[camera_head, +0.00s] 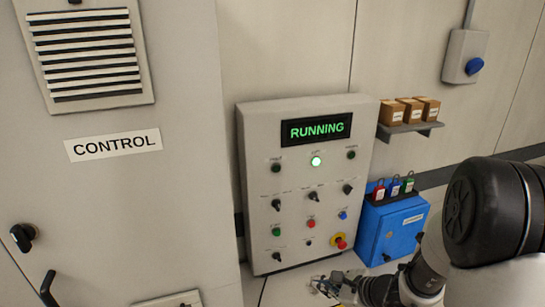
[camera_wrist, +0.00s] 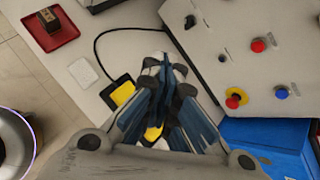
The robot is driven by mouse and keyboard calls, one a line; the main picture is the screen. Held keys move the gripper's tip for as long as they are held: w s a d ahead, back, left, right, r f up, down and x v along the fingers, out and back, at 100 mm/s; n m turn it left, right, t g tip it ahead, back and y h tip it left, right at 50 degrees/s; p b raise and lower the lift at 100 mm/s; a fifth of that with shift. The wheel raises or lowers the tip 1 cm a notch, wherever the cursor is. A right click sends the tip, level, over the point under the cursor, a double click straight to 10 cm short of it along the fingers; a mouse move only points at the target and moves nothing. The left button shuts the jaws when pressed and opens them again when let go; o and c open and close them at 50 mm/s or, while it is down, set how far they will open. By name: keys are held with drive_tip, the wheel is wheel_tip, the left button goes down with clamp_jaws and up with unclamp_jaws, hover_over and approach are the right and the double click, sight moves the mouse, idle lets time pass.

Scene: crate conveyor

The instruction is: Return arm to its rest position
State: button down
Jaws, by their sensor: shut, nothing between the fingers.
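My gripper (camera_wrist: 165,75) is shut with nothing between its fingers. In the wrist view it hangs in front of the control panel (camera_wrist: 230,50), over a pale surface. In the head view my gripper (camera_head: 325,285) is at the bottom edge, small and partly cut off, below the control panel (camera_head: 262,150). My arm comes in from the lower right. The panel's display (camera_head: 316,130) reads RUNNING in green and a lamp under it is lit. A red button on a yellow base (camera_head: 339,241) sits at the panel's lower right.
A blue box (camera_head: 392,230) with padlocks stands right of the panel, near my arm. A shelf (camera_head: 412,130) holds small cartons. A CONTROL cabinet (camera_head: 110,200) stands left. The wrist view shows a red tray (camera_wrist: 50,35), a yellow pad (camera_wrist: 122,93) and a black cable (camera_wrist: 103,38).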

drive_tip(key=s+a+r+n+g, duration=0.4)
drive_tip(key=s+a+r+n, duration=0.65)
drive_tip(key=r+n, duration=0.3)
drive_tip(key=s+d+r+n+h, duration=0.2)
drive_tip(key=s+d+n+h, duration=0.1)
drive_tip(key=s+d+n, duration=0.2)
drive_tip(key=s+d+r+n+t+h, duration=0.1)
drive_tip(key=s+d+r+n+h, duration=0.2)
drive_tip(key=s, duration=0.6)
drive_tip(key=shift+d+r+n, duration=0.25)
drive_tip(key=shift+d+n, duration=0.6)
drive_tip(key=shift+n, duration=0.1)
